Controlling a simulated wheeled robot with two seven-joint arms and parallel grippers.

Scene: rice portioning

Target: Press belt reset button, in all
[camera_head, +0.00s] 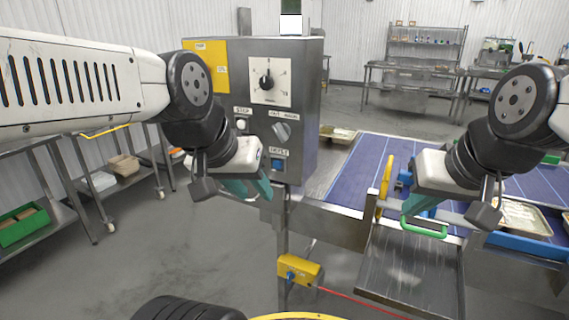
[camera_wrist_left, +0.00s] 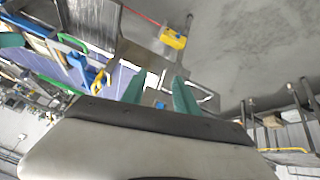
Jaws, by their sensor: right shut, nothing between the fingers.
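The grey control box (camera_head: 305,110) stands upright at the middle of the head view. A blue button (camera_head: 278,164) sits low on its front, under a small label too blurred to read. It may be the belt reset button. My left gripper (camera_head: 257,190) is in front of the box's lower edge, just below and left of the blue button. In the left wrist view, its teal fingers (camera_wrist_left: 161,82) are apart with nothing held, and a small blue patch shows between them. My right gripper (camera_head: 411,205) is shut and empty over the belt's near end, partly hidden by its wrist.
The box also carries a black rotary dial (camera_head: 266,81), a grey knob (camera_head: 283,131) and a pale button (camera_head: 241,124). A blue conveyor belt (camera_head: 365,170) runs behind. A green handle (camera_head: 425,229) and yellow box (camera_head: 299,271) are nearby. Shelves (camera_head: 85,185) stand left.

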